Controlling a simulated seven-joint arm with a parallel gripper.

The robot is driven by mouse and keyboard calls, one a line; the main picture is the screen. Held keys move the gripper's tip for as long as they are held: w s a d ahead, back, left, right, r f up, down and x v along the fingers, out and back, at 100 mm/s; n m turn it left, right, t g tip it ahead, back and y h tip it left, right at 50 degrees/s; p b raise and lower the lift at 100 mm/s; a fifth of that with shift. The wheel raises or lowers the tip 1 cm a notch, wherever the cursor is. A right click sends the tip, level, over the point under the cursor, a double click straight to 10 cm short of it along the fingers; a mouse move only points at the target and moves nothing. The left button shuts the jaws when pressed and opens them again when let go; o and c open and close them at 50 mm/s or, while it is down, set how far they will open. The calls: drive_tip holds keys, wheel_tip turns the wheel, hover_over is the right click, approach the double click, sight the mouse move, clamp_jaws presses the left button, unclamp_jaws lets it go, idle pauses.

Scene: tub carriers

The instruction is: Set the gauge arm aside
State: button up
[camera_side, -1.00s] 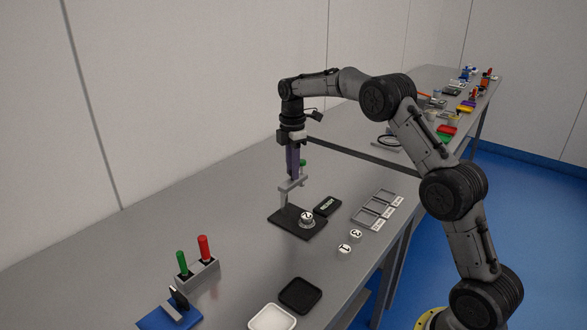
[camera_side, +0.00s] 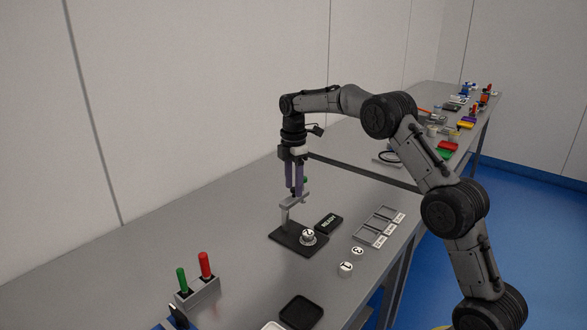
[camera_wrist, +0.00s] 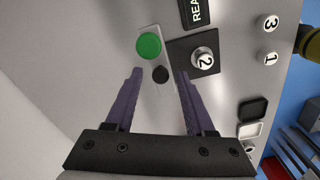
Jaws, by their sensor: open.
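The gauge has a dark base plate (camera_side: 284,237), a grey post and a grey gauge arm (camera_side: 295,200) with a green knob (camera_wrist: 149,44). In the wrist view the gauge arm (camera_wrist: 153,62) lies left of the puck marked 2 (camera_wrist: 204,60) and does not cover it. That puck (camera_side: 308,236) sits on the base. My gripper (camera_side: 294,194) is above the post at the gauge arm. In the wrist view its purple fingers are parted, with the bar between and beyond the tips; I cannot tell whether they touch it.
A display (camera_side: 329,223) reads READY beside the base. Loose pucks 3 (camera_side: 357,253) and 1 (camera_side: 346,268) stand front right, near a partitioned tray (camera_side: 371,236). A black tray (camera_side: 301,311) and a holder (camera_side: 199,292) with red and green handles stand nearer the camera.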

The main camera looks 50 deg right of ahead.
sight(293, 188)
wheel_tip(293, 188, up, 14)
drive_tip(key=shift+f, duration=0.25)
idle(0.5)
